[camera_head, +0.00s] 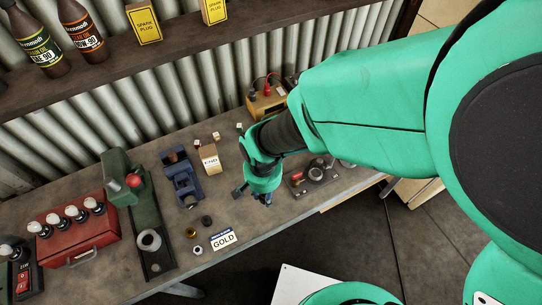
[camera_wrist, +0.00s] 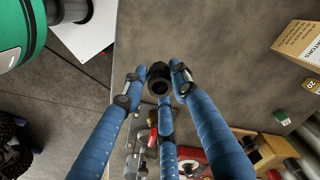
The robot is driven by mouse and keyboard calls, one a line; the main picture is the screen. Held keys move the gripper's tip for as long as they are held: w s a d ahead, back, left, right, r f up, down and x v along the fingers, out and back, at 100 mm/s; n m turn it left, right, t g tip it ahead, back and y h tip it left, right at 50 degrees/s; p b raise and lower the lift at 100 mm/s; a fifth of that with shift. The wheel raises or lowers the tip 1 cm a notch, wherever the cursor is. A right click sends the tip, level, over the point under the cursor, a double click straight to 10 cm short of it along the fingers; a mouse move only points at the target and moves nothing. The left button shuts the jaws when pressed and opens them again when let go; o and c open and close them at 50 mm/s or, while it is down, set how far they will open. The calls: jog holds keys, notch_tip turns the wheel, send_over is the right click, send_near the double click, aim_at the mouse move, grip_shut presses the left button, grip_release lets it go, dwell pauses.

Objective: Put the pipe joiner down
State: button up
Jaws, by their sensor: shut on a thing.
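The pipe joiner (camera_wrist: 160,78) is a short black cylinder with a hole in its end. In the wrist view it sits between the blue fingers of my gripper (camera_wrist: 157,88), which is shut on it. In the head view my gripper (camera_head: 263,198) hangs over the front part of the grey workbench (camera_head: 215,275), and the joiner is too small and covered to make out there. The gap between joiner and bench cannot be judged.
A blue vise (camera_head: 182,180) and a small carton (camera_head: 209,159) stand behind. A metal device with knobs (camera_head: 314,176) is close on the right. The bench's front edge is near.

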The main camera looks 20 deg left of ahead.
jog(key=shift+a+r, duration=0.1)
jog(key=s+a+r+m+p, duration=0.1)
jog(key=a+r+m+p, duration=0.1)
jog(key=a+r+p, duration=0.7)
notch_tip(320, 180, up, 3)
jog(key=shift+a+r, duration=0.1)
jog(key=shift+a, duration=0.25)
jog(key=shift+a, duration=0.1)
jog(key=w+a, duration=0.3)
jog(key=a, duration=0.1)
jog(key=w+a+f+p, duration=0.1)
jog(key=w+a, duration=0.2)
jog(key=a, duration=0.1)
jog(key=w+a, duration=0.3)
jog(key=a, duration=0.1)
jog(key=shift+f+p, duration=0.25)
jog(key=shift+p, duration=0.1)
jog(key=shift+a, duration=0.1)
